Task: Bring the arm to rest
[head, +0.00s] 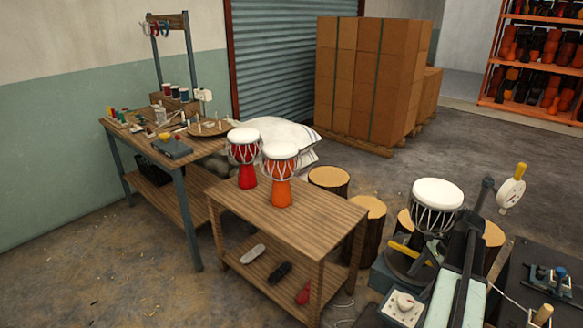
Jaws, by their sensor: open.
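My gripper cannot be made out in the head view, so its place relative to the drums is not shown. A pale green bar with dark edges (443,298) rises from the bottom edge at the right; I cannot tell whether it is part of my arm. A red goblet drum (246,176) and an orange goblet drum (281,192) stand upright, side by side, on a low wooden table (318,222). A third drum with a white head (435,208) sits at the right above a blue-grey base, its lower part partly hidden.
A workbench (176,153) with small tools stands behind the table at left. Tree stumps (329,179) stand right of the table. Stacked cartons (368,78) are behind. Floor at front left is clear.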

